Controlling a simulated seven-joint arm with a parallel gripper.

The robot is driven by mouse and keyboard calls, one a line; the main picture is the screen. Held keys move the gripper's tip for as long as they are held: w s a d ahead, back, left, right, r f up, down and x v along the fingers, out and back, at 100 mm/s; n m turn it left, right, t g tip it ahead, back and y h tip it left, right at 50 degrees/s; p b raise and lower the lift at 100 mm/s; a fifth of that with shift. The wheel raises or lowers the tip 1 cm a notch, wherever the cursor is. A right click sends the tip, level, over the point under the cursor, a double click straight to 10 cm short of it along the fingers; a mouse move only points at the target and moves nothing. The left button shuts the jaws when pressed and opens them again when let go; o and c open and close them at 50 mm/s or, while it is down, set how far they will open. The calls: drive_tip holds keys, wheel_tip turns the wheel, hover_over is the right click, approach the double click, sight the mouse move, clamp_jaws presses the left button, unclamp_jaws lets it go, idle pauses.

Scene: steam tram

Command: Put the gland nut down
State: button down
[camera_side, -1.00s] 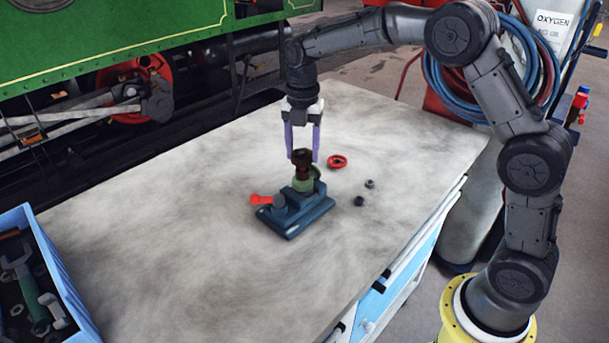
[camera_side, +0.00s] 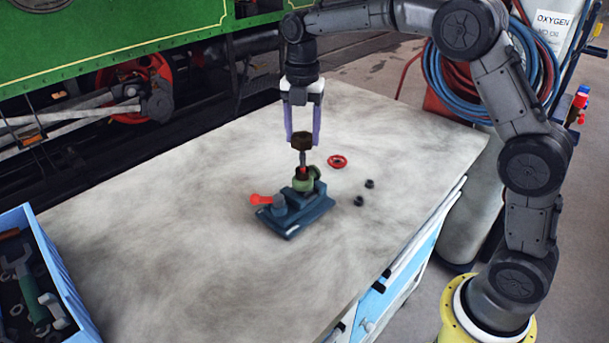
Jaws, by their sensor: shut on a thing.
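The gland nut (camera_side: 302,141) is a dark brown piece held between the purple fingertips of my gripper (camera_side: 302,137). My gripper is shut on it and points straight down. The nut is raised above a green valve body (camera_side: 306,181), with a thin spindle (camera_side: 302,159) showing between the two. Whether the nut still surrounds the top of the spindle I cannot tell.
A red handwheel (camera_side: 337,161) and two small dark nuts (camera_side: 364,192) lie right of the vice on the grey bench top (camera_side: 170,220). A blue tool crate (camera_side: 52,262) stands at lower left. A green tram (camera_side: 110,30) is behind.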

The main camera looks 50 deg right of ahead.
drive_tip(key=shift+r, duration=0.35)
drive_tip(key=shift+s, duration=0.1)
drive_tip(key=s+f, duration=0.3)
drive_tip(key=s, duration=0.9)
drive_tip(key=s+f, duration=0.3)
drive_tip(key=s, duration=0.9)
hover_over(335, 228)
wheel_tip(335, 228, down, 10)
drive_tip(key=shift+f, duration=1.55)
drive_tip(key=shift+f, duration=0.15)
